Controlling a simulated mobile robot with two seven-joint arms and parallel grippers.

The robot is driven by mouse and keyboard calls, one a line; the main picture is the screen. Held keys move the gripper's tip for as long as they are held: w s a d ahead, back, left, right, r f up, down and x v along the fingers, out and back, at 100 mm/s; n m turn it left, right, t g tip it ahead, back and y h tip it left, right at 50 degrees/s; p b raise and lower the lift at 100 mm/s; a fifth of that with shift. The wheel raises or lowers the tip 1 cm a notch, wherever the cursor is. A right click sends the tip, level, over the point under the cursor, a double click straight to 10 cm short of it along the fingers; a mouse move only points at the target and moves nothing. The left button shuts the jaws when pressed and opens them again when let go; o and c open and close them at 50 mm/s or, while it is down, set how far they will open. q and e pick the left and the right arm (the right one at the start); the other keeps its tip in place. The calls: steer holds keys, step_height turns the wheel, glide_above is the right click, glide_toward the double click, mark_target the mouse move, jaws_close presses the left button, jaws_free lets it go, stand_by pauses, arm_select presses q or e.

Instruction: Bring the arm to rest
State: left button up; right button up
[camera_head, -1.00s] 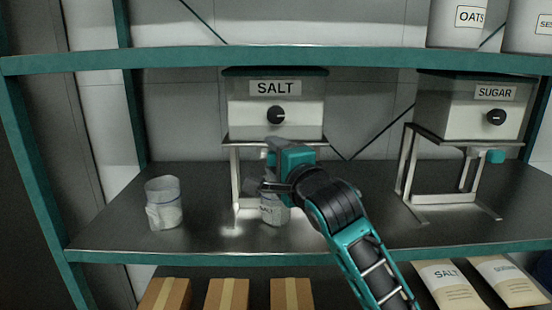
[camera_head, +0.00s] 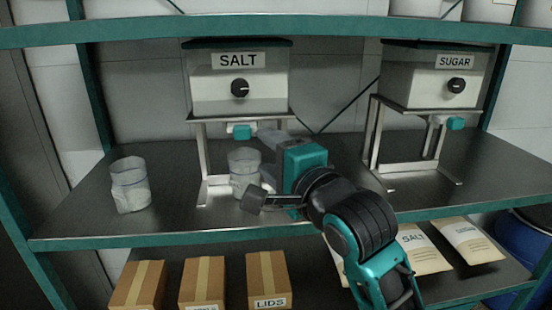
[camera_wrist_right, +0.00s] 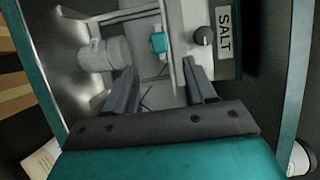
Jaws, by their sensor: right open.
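My right gripper (camera_head: 262,165) is open and empty in front of the shelf, to the right of a clear jar. In the right wrist view its two fingers (camera_wrist_right: 163,85) stand apart with nothing between them. The jar (camera_head: 244,165) stands upright under the salt dispenser (camera_head: 238,85), partly covered by my gripper in the head view. My left gripper is not in view.
Another jar (camera_head: 130,186) stands at the left of the shelf (camera_head: 90,215). A sugar dispenser (camera_head: 440,80) stands on its stand at the right. Cardboard boxes (camera_head: 203,283) and a salt bag (camera_head: 418,250) lie on the lower shelf.

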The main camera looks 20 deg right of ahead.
steer(key=shift+s+d, duration=0.1)
steer(key=shift+s, duration=0.65)
steer(key=s+f+n+g, duration=0.3)
steer(key=f+n, duration=0.4)
steer(key=f, duration=0.9)
steer(key=s+f+n+g, duration=0.25)
steer(key=f+n, duration=0.45)
steer(key=f, duration=0.8)
steer(key=s+f+n+g, duration=0.1)
steer(key=s+f+n, duration=0.4)
steer(key=s+f, duration=0.4)
steer(key=shift+s+a+f+g, duration=0.25)
steer(key=shift+a+f+g, duration=0.1)
steer(key=shift+a+f, duration=0.15)
